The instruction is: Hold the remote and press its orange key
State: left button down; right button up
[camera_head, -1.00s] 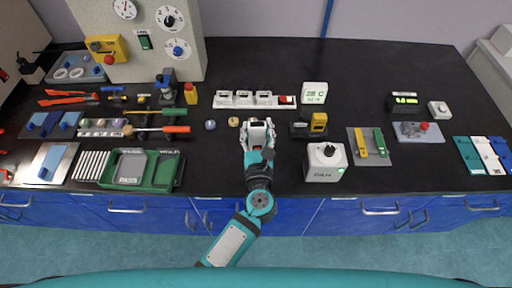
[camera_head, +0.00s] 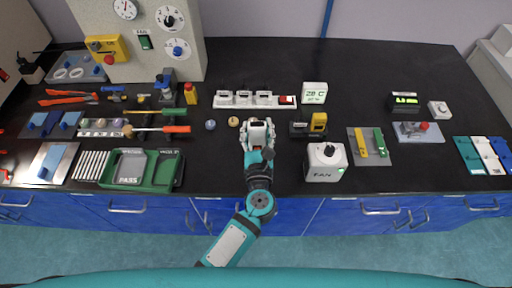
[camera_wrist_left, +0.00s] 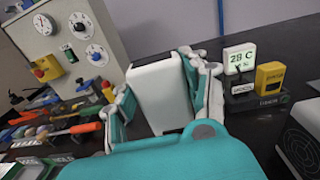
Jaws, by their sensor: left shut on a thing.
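My left gripper (camera_head: 258,133) is over the front middle of the black bench. It is shut on a white, box-like thing, which I take to be the remote (camera_wrist_left: 160,92). In the left wrist view the remote stands upright between the two fingers, with a plain white face towards the camera. I see no orange key on that face, and its other faces are hidden. In the head view the remote is too small and too covered by the fingers to tell apart. My right gripper is not in view.
A white display (camera_head: 314,93) reading 28 C stands behind and right of the gripper. A white power strip (camera_head: 229,101) lies behind it. A yellow device (camera_head: 318,123) and a white fan box (camera_head: 326,162) stand to the right. Tools and a green tray (camera_head: 168,171) are left.

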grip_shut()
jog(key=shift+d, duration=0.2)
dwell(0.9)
